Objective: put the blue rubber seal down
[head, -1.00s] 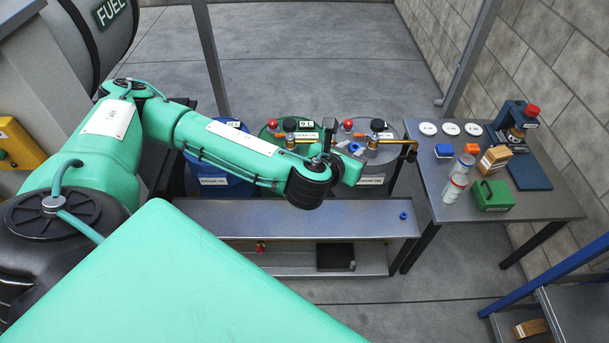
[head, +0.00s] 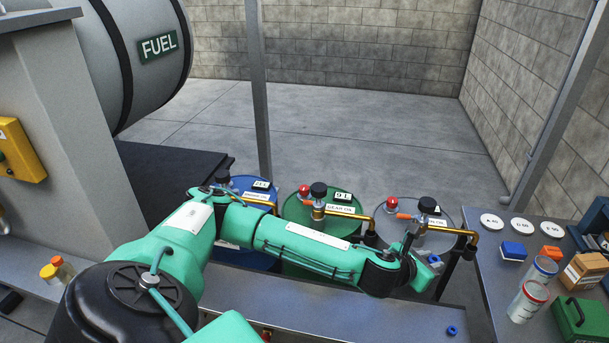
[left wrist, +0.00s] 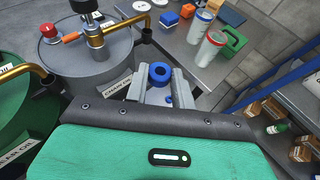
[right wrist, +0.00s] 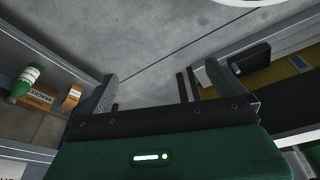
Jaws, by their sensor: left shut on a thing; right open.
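My left gripper (left wrist: 160,86) is shut on a blue rubber seal (left wrist: 160,74), a small thick ring held between the grey fingertips. In the head view the left gripper (head: 424,258) is in front of the grey drum, with the held seal (head: 435,261) showing as a small blue spot. A second small blue ring (head: 452,330) lies on the narrow grey bench (head: 385,322); a blue bit of it shows below the held seal in the left wrist view (left wrist: 169,101). My right gripper (right wrist: 147,90) is open and empty, over the floor.
Blue, green (head: 325,210) and grey drums (head: 415,210) with brass taps stand behind the bench. The bench top left of the loose ring looks clear.

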